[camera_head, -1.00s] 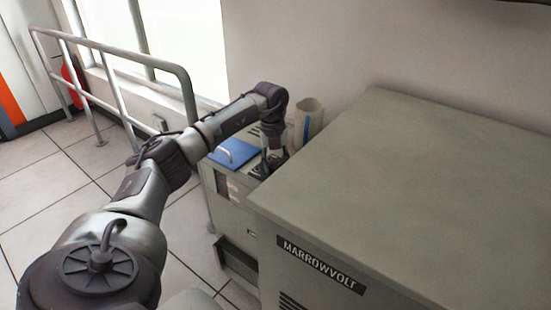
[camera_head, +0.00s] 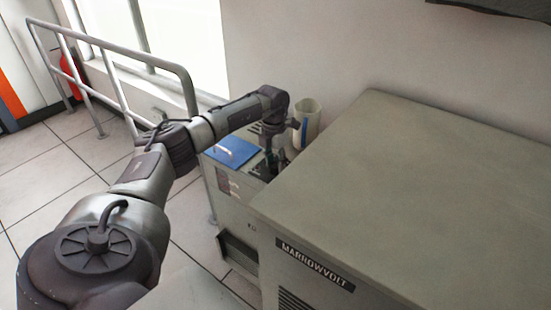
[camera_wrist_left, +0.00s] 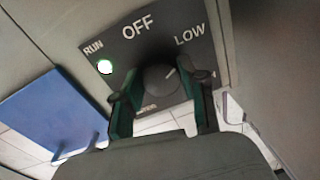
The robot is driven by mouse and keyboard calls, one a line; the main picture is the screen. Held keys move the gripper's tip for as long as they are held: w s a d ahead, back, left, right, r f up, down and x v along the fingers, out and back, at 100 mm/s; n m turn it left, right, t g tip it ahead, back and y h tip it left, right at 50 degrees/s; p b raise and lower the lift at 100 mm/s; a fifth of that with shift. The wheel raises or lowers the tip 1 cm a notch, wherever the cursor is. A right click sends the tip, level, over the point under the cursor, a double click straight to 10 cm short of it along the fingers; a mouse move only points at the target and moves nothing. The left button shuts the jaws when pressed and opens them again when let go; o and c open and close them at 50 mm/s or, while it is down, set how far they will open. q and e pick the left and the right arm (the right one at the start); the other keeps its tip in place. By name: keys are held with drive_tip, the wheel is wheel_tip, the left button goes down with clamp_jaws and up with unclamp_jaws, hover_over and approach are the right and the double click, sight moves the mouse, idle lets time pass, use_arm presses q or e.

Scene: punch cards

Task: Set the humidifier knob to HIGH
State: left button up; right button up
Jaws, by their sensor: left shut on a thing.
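The humidifier (camera_head: 236,194) is a low grey cabinet beside the larger grey one. Its dark control panel (camera_wrist_left: 130,54) fills the top of the left wrist view, with OFF and LOW printed on it; a label further right is mostly hidden. The round dark knob (camera_wrist_left: 160,82) sits between the green-sided fingers of my left gripper (camera_wrist_left: 161,97), which is shut on it. The knob's white mark points up and right, roughly towards LOW. In the head view my left gripper (camera_head: 269,165) reaches down onto the humidifier's top. My right gripper is not in view.
A green lamp (camera_wrist_left: 105,67) glows under RUN. A blue lid (camera_head: 232,151) with a handle lies left of the panel. A pale cylinder (camera_head: 309,117) stands behind the gripper. The large MARROWVOLT cabinet (camera_head: 410,180) is close on the right; a railing (camera_head: 120,48) stands left.

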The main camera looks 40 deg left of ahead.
use_arm(q)
drive_tip(key=m, duration=0.5)
drive_tip(key=shift+m, duration=0.3)
drive_tip(key=m, duration=0.5)
drive_tip(key=shift+d+g, duration=0.15)
drive_tip(key=shift+g, duration=0.15)
drive_tip(key=shift+m, duration=0.3)
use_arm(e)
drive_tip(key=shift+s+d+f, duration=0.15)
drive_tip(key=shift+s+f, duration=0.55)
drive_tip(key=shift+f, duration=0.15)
use_arm(q)
drive_tip(key=o, duration=1.1)
drive_tip(key=shift+o, duration=0.2)
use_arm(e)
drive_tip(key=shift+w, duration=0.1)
